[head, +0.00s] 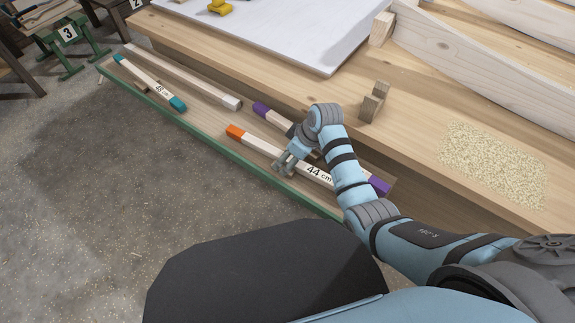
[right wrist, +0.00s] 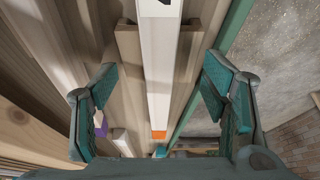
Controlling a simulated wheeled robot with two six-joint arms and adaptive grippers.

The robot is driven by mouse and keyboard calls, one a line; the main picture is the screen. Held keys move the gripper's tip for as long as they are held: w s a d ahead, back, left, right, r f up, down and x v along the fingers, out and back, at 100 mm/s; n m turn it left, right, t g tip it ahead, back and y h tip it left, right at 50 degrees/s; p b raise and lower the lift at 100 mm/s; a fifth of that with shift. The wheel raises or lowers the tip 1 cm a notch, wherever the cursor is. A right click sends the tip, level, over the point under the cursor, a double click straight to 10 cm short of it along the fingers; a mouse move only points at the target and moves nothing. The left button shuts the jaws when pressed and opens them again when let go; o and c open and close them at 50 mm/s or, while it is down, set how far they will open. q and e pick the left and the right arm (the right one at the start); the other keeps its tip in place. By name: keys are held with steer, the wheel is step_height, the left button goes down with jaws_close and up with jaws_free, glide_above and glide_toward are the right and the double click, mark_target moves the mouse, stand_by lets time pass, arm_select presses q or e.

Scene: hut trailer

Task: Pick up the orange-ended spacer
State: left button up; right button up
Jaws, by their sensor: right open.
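The orange-ended spacer is a long pale bar (head: 262,146) marked "44 cm", lying in the green-edged trough below the bench. Its orange end (head: 236,131) points left; its right part is hidden by my right arm. My right gripper (head: 287,165) is open over the middle of the bar. In the right wrist view the bar (right wrist: 159,85) runs between the two spread fingers of the gripper (right wrist: 160,74), with gaps on both sides, its orange end showing low in the picture. Whether the fingertips reach down beside the bar cannot be told. My left gripper is not seen.
A purple-ended spacer (head: 262,108) lies close behind, partly hidden by my arm. A teal-ended spacer (head: 148,84) marked "48 cm" and a plain bar (head: 190,78) lie further left. The trough's green front edge (head: 205,136) runs close by. The bench holds wood blocks (head: 373,102).

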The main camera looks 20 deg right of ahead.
steer(key=shift+x, duration=1.2)
steer(key=shift+d+r, duration=0.1)
steer(key=shift+d, duration=0.05)
steer(key=shift+c, duration=0.3)
steer(key=c, duration=1.3)
steer(key=shift+r, duration=0.1)
